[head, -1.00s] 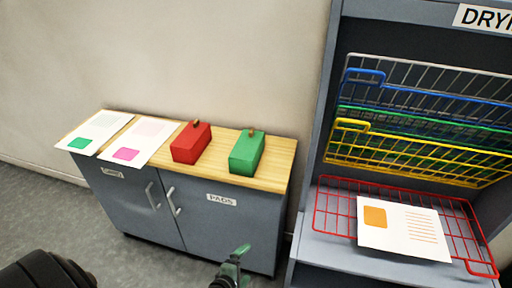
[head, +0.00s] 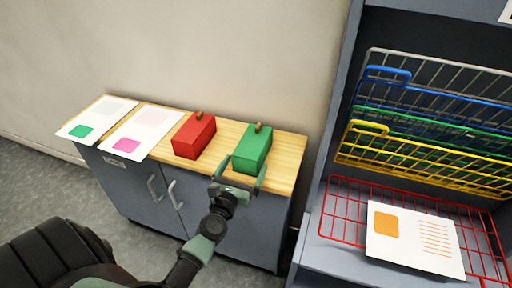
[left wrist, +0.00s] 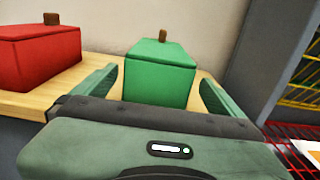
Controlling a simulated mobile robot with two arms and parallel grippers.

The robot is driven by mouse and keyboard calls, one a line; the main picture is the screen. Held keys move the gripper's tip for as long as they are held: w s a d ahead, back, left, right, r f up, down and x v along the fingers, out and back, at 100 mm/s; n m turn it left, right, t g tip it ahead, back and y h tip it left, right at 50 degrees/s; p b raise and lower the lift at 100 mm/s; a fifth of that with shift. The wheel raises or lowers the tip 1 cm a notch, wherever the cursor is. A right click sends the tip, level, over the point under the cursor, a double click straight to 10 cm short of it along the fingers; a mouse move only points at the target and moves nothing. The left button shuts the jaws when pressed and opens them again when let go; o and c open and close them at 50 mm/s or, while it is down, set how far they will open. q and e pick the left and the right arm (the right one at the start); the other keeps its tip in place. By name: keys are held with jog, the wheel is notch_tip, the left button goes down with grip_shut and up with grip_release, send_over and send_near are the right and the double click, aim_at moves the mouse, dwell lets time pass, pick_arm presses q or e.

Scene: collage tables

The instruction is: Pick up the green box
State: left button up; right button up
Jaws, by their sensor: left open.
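The green box (head: 253,149) with a small brown knob on top stands on the wooden cabinet top, near its right end. My left gripper (head: 243,174) is open at the front side of the box. In the left wrist view the green box (left wrist: 160,75) stands ahead, between the two spread fingers (left wrist: 160,92). The fingertips reach about the near face of the box; I cannot tell whether they touch it. My right gripper is not in view.
A red box (head: 194,136) stands just left of the green box. Two printed sheets (head: 143,131) lie at the left end of the cabinet top (head: 284,169). A drying rack (head: 420,130) with coloured wire shelves stands to the right, and a wall behind.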

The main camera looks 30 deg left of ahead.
aim_at(252, 149)
pick_arm(q)
jog(key=shift+w+a, duration=0.15)
jog(key=shift+w, duration=0.35)
jog(key=shift+w+a+r, duration=0.1)
jog(key=shift+w+r, duration=0.05)
jog(key=shift+w, duration=0.2)
jog(key=x, duration=0.5)
jog(key=shift+w+a+p, duration=0.15)
jog(key=shift+p, duration=0.25)
jog(key=shift+w, duration=0.2)
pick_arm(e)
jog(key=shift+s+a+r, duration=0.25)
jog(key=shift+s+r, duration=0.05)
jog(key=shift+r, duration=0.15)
pick_arm(q)
jog(key=shift+c, duration=0.9)
jog(key=c, duration=1.3)
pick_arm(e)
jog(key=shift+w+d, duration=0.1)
pick_arm(q)
jog(key=shift+r, duration=0.15)
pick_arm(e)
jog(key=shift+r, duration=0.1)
